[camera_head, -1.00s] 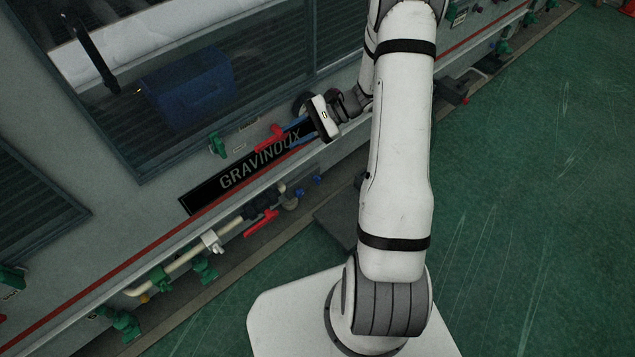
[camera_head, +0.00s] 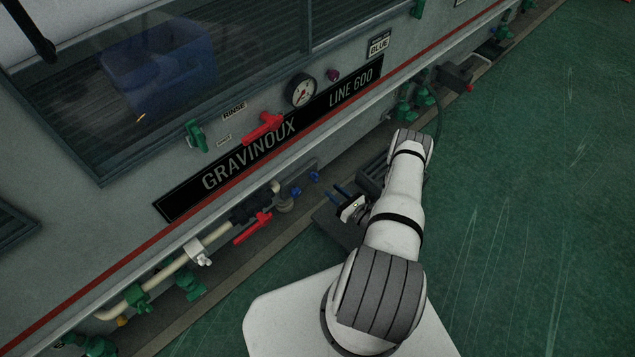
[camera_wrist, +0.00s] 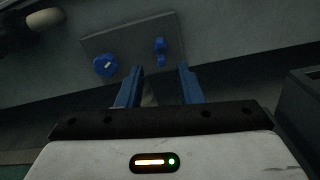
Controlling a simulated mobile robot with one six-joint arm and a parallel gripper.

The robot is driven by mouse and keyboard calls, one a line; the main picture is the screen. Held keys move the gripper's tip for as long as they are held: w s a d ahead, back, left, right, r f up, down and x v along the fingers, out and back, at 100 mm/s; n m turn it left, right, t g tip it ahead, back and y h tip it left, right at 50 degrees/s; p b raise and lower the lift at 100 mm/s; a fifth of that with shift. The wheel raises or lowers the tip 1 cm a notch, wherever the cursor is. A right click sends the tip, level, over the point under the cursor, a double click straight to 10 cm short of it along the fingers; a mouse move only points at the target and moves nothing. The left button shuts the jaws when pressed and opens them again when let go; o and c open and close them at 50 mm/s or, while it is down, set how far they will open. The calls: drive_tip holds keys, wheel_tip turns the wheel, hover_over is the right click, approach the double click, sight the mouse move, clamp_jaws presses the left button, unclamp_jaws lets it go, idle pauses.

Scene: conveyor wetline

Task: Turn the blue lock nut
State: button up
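Two small blue fittings sit on a grey plate (camera_wrist: 128,38) low on the machine. In the wrist view one is a round blue knob (camera_wrist: 106,65) with a pale mark, to the left. The other is a narrow, upright blue piece (camera_wrist: 160,50). I cannot tell for sure which is the lock nut. In the head view they are tiny: a left one (camera_head: 296,191) and a right one (camera_head: 314,176). My gripper (camera_wrist: 160,70) is open and empty. Its blue fingers point at the plate, with the narrow piece ahead between them, apart from it. The gripper (camera_head: 337,193) also shows in the head view.
A red-handled valve (camera_head: 253,228) and pale pipe (camera_head: 190,255) run left of the fittings. Above are the GRAVINOUX sign (camera_head: 250,157), a red lever (camera_head: 263,127) and a gauge (camera_head: 301,90). A dark box (camera_wrist: 303,105) stands close right of my gripper. Green floor is open to the right.

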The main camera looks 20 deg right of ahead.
sight(314, 177)
drive_tip(key=shift+w+f, duration=0.15)
drive_tip(key=shift+f, duration=0.2)
drive_tip(key=b+x, duration=0.1)
drive_tip(key=x, duration=0.6)
drive_tip(key=shift+w+b, duration=0.15)
drive_tip(key=shift+b, duration=0.25)
drive_tip(key=shift+a+r, duration=0.1)
clamp_jaws()
